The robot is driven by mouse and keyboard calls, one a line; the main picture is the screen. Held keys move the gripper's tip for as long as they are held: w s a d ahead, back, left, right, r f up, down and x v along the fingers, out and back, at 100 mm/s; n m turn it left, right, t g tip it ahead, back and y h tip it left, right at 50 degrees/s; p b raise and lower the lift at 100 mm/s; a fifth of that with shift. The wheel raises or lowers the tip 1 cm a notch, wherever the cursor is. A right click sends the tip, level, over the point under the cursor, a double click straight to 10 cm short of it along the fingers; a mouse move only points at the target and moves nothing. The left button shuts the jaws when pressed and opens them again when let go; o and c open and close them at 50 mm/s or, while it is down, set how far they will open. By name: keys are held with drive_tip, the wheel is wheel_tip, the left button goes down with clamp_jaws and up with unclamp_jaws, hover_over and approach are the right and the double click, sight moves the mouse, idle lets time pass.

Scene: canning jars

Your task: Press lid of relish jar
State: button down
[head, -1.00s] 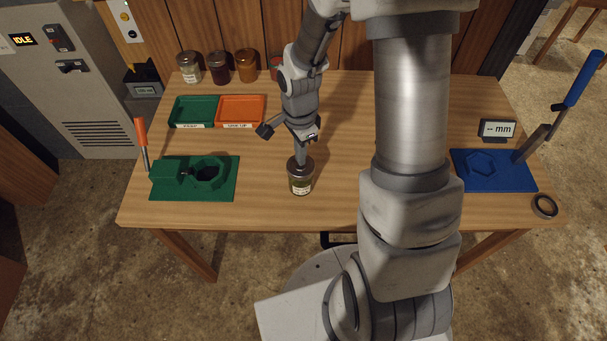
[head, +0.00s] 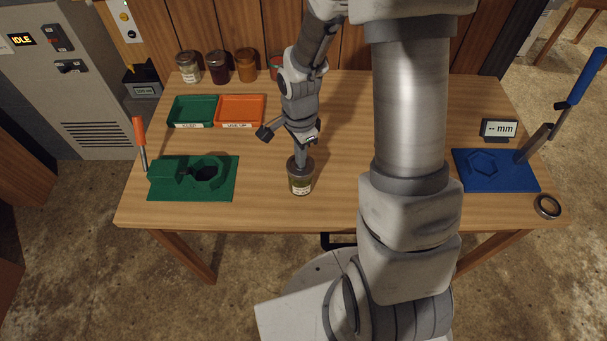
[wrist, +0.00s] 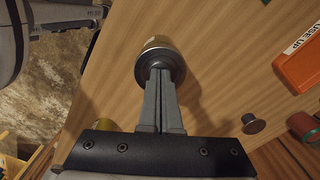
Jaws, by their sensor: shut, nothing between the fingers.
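The relish jar (head: 300,185) stands upright on the table's front middle. It has greenish contents, a pale label too small to read, and a metal lid. My gripper (head: 301,164) is shut and empty, pointing down with its fingertips at the lid. The tips appear to touch the lid top, but I cannot tell how firmly. In the wrist view, the closed fingers (wrist: 160,72) end on the dark lid, and part of the jar (wrist: 158,44) shows beyond them. The middle of the lid is hidden by the fingers.
A green fixture (head: 166,193) with an orange lever stands left of the jar. A blue fixture (head: 515,184) and a metal ring (head: 547,206) are at the right. Green (head: 174,113) and orange (head: 262,112) trays and several jars lie behind. The table around the jar is clear.

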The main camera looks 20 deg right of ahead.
drive_tip(key=shift+r, duration=0.1)
drive_tip(key=shift+r+p, duration=2.35)
drive_tip(key=shift+r, duration=1.05)
drive_tip(key=s+r+n+t, duration=0.2)
drive_tip(key=s+r+n, duration=0.5)
drive_tip(key=r, duration=0.5)
drive_tip(key=s+r+n+t, duration=0.3)
drive_tip(key=s+r+n, duration=0.4)
drive_tip(key=r, duration=0.5)
drive_tip(key=shift+r+n+t, duration=0.3)
drive_tip(key=shift+r+n, duration=0.05)
drive_tip(key=shift+n, duration=0.45)
